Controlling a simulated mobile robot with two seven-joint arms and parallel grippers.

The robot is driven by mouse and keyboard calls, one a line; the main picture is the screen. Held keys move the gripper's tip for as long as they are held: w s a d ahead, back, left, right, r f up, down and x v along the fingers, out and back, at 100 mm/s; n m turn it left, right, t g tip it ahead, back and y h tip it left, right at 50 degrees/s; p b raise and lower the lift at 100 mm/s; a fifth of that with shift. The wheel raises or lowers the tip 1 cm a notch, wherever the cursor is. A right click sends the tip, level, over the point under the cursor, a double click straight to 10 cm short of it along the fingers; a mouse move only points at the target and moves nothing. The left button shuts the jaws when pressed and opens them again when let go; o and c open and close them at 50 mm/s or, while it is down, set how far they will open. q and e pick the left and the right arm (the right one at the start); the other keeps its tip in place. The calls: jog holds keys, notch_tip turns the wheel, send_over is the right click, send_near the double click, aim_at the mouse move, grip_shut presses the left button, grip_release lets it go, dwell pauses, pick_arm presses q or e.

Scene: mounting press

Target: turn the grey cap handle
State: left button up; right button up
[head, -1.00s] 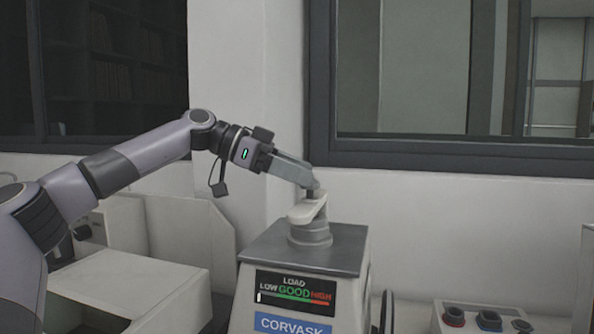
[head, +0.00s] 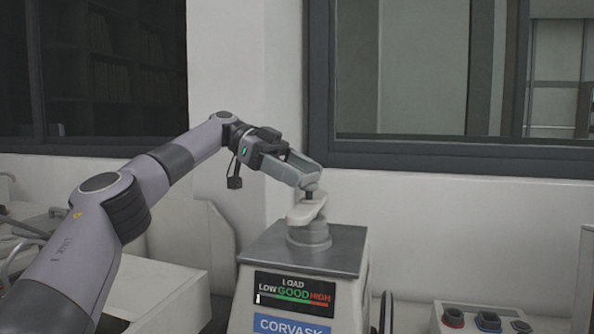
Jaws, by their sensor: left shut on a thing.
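The grey cap handle (head: 306,209) is a pale crank arm on a round grey cap (head: 309,234) on top of the mounting press (head: 345,252). A dark knob post stands at the handle's far end. My left gripper (head: 312,188) comes in from the upper left and is shut on the handle's knob. Its fingertips hide most of the knob. The load gauge (head: 294,289) on the press front has its white marker at the far left, at the low end. My right gripper is not in view.
A box with red, blue and black buttons (head: 483,318) stands at the lower right. A pale bench unit (head: 165,275) stands left of the press, behind my left arm. A wall and dark-framed window (head: 450,155) lie behind.

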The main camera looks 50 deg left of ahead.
pick_arm(q)
jog(key=shift+f+m+g, duration=0.15)
jog(key=shift+m+g, duration=0.15)
jog(key=shift+g, duration=0.1)
dwell(0.3)
jog(key=o, duration=0.9)
jog(key=shift+s+r+n+t, duration=0.2)
jog(key=shift+n+t, duration=0.6)
jog(key=shift+t, duration=0.1)
